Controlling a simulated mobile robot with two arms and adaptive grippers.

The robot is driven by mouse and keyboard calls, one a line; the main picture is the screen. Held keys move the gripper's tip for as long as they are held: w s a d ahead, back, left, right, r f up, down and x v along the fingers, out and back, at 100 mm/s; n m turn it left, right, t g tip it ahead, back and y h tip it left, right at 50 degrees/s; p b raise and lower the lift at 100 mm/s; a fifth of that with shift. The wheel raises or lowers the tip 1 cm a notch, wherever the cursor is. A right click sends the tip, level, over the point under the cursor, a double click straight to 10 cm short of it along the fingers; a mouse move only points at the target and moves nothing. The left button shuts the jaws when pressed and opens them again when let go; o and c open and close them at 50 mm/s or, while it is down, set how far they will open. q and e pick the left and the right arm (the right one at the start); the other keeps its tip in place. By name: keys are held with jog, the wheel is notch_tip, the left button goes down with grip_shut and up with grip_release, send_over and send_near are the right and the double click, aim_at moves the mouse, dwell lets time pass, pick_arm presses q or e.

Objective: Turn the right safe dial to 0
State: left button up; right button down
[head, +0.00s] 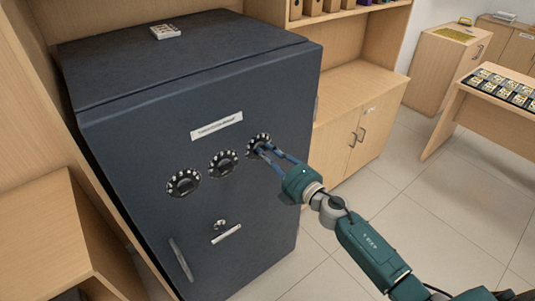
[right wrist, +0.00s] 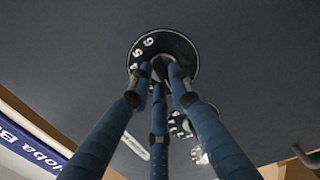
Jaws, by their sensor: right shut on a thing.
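The dark safe (head: 120,140) has three round black dials with white numbers in a row on its front. The right dial (head: 256,139) is the one my right gripper (head: 262,150) reaches. In the right wrist view, the blue fingers close around the central knob of this dial (right wrist: 172,42); a few white digits show at its left edge. The fingers hide part of the dial, and I cannot tell which number it is set to. The middle dial (head: 222,163) and left dial (head: 183,183) are untouched. My left gripper is not in view.
Below the dials are a keyhole knob (head: 219,225), a label and a long handle (head: 181,260). A small white stack (head: 165,31) lies on top of the safe. Wooden cabinets (head: 352,115) stand at the right. The tiled floor (head: 400,165) is clear there.

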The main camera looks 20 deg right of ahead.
jog(key=c, duration=1.6)
grip_release()
jog(key=v, duration=1.2)
jog(key=s+d+f+m+g+h, duration=0.2)
jog(key=d+f+m, duration=0.15)
jog(key=f, duration=0.65)
jog(key=s+d+f+m+g+h, duration=0.15)
jog(key=f+m, duration=0.25)
jog(key=f, duration=0.6)
jog(key=s+d+f+m+g+h, duration=0.1)
jog(key=s+f+m+g, duration=0.1)
jog(key=s+f, duration=0.45)
jog(key=s+f+m+g+h, duration=0.1)
jog(key=s+f+m+h, duration=0.15)
jog(key=f, duration=0.75)
jog(key=s+a+f+m+g, duration=0.2)
jog(key=s+f, duration=0.4)
jog(key=s, duration=0.6)
jog(key=s+a+f+m+g, duration=0.2)
jog(key=s+f, duration=0.5)
jog(key=s, duration=0.5)
jog(key=s+a+f+m+g, duration=0.3)
jog(key=s+f+g, duration=0.2)
jog(key=s, duration=0.7)
notch_tip(320, 180, down, 3)
jog(key=shift+r+m+g+y, duration=0.25)
jog(key=shift+m+y, duration=0.15)
